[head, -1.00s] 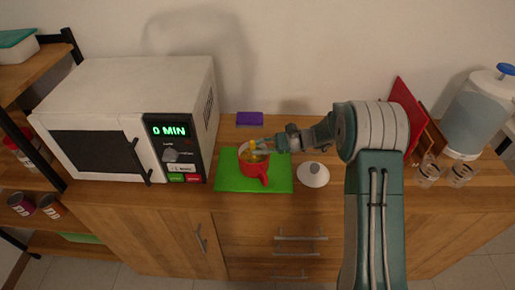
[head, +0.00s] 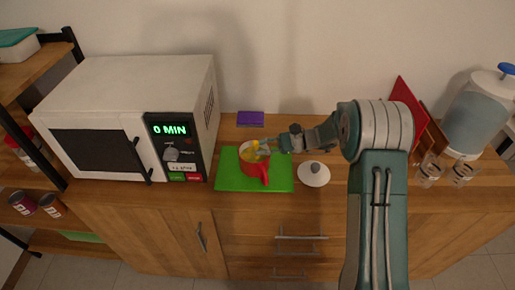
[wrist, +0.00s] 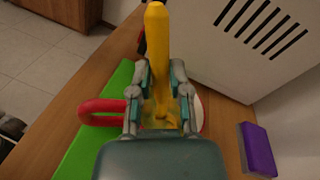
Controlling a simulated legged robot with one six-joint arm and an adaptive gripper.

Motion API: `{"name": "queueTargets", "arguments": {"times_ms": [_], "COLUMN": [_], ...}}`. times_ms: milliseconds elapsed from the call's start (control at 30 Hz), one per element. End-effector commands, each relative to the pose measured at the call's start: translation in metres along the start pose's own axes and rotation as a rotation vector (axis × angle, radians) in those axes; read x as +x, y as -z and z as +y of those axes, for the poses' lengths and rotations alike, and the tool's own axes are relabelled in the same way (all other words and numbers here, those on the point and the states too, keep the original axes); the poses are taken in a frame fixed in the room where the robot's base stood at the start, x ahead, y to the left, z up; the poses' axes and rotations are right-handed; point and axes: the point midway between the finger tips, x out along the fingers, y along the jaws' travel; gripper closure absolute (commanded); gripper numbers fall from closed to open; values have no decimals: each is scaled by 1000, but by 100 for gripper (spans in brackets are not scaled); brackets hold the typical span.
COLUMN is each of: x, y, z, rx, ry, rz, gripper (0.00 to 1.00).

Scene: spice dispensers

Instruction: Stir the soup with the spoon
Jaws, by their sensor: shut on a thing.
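A red pot (head: 254,168) with a handle facing the front stands on a green board (head: 228,182). Its handle (wrist: 98,112) shows to the left of my gripper in the wrist view. My gripper (head: 266,148) is shut on a yellow spoon (wrist: 157,35), just over the pot's right side. In the wrist view, my gripper (wrist: 159,78) has a finger on each side of the spoon. The spoon's lower end is over or in the pot; its tip and most of the soup are hidden by my gripper.
A white lid (head: 313,176) lies right of the board. A microwave (head: 120,90) stands at left and a purple block (head: 250,118) behind the board. Red and brown boards (head: 410,108), glasses (head: 428,172) and a dispenser (head: 474,120) are at right.

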Motion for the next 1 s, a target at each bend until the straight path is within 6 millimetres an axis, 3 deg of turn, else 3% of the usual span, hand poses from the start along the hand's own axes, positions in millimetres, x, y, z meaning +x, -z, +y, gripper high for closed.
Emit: {"name": "queueTargets", "arguments": {"times_ms": [100,533,1000], "x": [9,9,9], "y": [2,-3,-42], "z": [-5,2,1], "rx": [0,-1,-2], "ry": [-3,-1,-1], "rz": [-1,0,0], "gripper": [100,100,100]}}
